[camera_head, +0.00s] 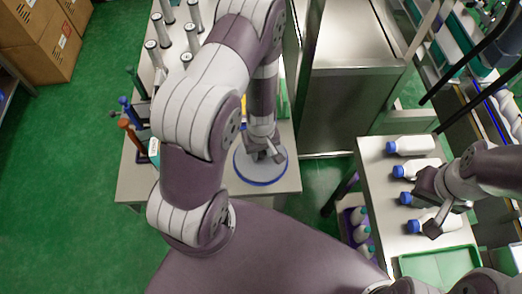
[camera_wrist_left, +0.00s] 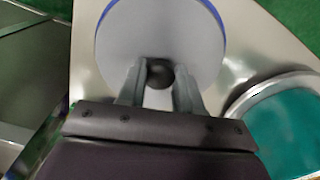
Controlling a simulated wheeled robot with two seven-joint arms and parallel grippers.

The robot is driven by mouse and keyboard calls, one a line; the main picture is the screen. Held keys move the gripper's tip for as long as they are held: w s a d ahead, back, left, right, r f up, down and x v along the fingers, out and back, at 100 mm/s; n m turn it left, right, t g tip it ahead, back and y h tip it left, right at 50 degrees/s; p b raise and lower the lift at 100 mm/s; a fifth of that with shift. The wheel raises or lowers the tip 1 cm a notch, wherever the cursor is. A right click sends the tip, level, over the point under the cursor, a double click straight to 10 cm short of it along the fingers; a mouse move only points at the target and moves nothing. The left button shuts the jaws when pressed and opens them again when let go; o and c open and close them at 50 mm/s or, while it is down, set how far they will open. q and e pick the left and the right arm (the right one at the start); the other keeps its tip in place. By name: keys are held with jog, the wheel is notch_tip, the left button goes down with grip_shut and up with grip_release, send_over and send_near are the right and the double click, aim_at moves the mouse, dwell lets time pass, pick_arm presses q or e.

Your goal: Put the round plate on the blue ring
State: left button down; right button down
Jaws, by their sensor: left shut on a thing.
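The round plate (camera_wrist_left: 125,45) is a light grey disc with a black knob (camera_wrist_left: 160,73) at its centre. My left gripper (camera_head: 268,155) is shut on this knob; in the left wrist view its two fingers (camera_wrist_left: 158,88) stand on either side of it. The blue ring (camera_wrist_left: 217,18) shows as a blue edge around the plate's far and right side. In the head view the plate lies over the blue ring (camera_head: 262,183) at the table's front. I cannot tell whether it rests fully on it. My right gripper (camera_head: 432,208) is open near the bottles.
A teal disc with a silver rim (camera_wrist_left: 285,130) is beside the plate on the steel table (camera_head: 285,180). Several white bottles with blue caps (camera_head: 410,145) lie on the right table, with a green tray (camera_head: 440,264) in front. Grey cylinders (camera_head: 155,52) stand at the back left.

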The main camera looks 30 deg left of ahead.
pick_arm(q)
jog(key=c, duration=0.8)
grip_release()
jog(key=shift+o, duration=0.2)
